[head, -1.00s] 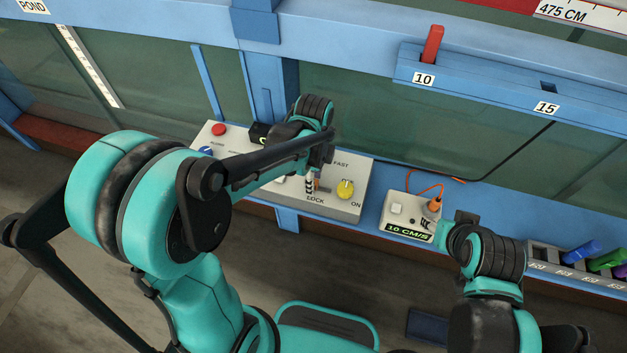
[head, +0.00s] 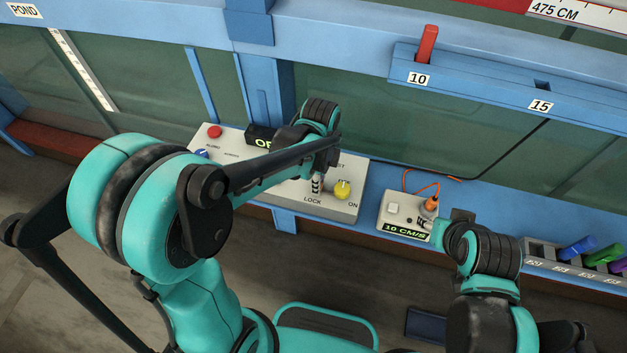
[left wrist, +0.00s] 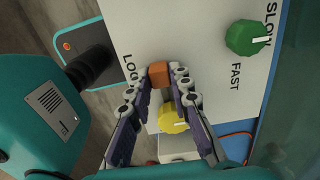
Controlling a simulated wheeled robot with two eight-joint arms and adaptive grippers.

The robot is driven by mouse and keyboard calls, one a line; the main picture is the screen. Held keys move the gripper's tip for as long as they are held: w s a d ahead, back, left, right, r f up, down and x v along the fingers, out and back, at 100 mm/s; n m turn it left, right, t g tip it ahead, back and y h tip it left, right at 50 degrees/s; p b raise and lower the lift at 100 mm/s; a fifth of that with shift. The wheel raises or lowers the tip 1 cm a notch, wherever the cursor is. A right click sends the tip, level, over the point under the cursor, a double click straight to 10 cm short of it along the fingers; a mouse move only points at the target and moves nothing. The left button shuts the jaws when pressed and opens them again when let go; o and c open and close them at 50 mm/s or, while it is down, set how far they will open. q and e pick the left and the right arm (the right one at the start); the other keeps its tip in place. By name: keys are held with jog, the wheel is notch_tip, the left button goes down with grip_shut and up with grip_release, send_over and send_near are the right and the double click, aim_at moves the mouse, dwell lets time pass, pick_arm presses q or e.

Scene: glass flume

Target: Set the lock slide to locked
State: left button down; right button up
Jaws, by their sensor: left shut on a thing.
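The lock slide shows in the left wrist view as a small orange-brown block (left wrist: 158,75) on the pale control panel (left wrist: 200,30), beside the partly covered LOCK label (left wrist: 130,70). My left gripper (left wrist: 159,80) is shut on this block, one finger on each side. In the head view my left gripper (head: 317,185) reaches down to the panel just above the LOCK label (head: 312,199); its fingers hide most of the slide and its slot. My right gripper (head: 444,230) is by the small white 10 CM/S box (head: 394,221); its jaws are not clear.
A yellow knob (head: 342,190) sits close to the right of my left fingers. A green knob (left wrist: 247,38) is near FAST and SLOW. A red button (head: 214,131) and a partly hidden display (head: 262,139) are on the panel's left. The glass wall stands behind.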

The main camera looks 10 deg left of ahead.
pick_arm(q)
jog(key=c, duration=1.4)
grip_release()
jog(key=shift+d, duration=0.2)
jog(key=shift+o, duration=0.2)
jog(key=shift+r, duration=0.15)
notch_tip(320, 180, up, 12)
jog(key=s+a+f+n+t+b, duration=0.1)
jog(key=s+a+f+n+t, duration=0.1)
jog(key=s+n, duration=0.3)
jog(key=s+a+f+n+t+b, duration=0.2)
jog(key=s+a+n+t, duration=0.3)
jog(key=n, duration=0.8)
jog(key=shift+a+f, duration=0.15)
jog(key=shift+f, duration=0.7)
